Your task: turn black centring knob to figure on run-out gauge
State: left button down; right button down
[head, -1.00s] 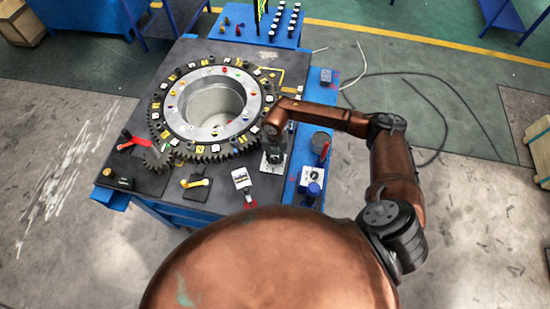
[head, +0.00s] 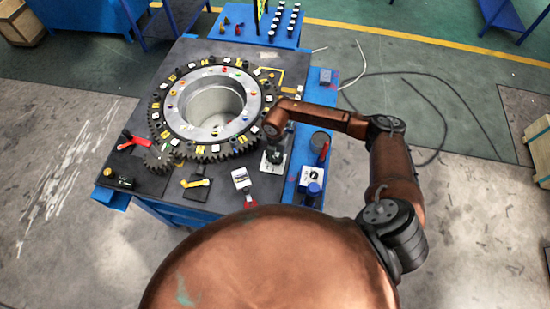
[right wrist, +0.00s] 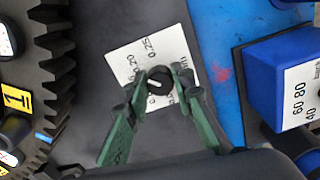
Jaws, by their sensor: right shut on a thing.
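The black centring knob (right wrist: 159,80) shows in the right wrist view. It has a pale pointer line and sits on a white dial card (right wrist: 122,62) with figures such as 0.20 and 0.25, partly covered. My right gripper (right wrist: 160,84) has its green fingers on either side of the knob and is shut on it. In the head view my right gripper (head: 276,154) is over the white card (head: 265,168) at the table's right part. A small white-faced display (head: 240,178), possibly the run-out gauge, stands left of it; its figure is too small to read. My left gripper is not in view.
A large toothed ring (head: 160,121) with coloured marks fills the table left of my gripper. A blue box with a white dial face (head: 312,175) and a red-topped post (head: 324,151) stand close on the right. A yellow lever (head: 196,183) lies further left.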

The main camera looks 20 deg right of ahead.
aim_at(275, 159)
jog(key=c, duration=1.7)
grip_release()
jog(key=shift+o, duration=0.2)
jog(key=shift+r, duration=0.1)
notch_tip(275, 159, up, 12)
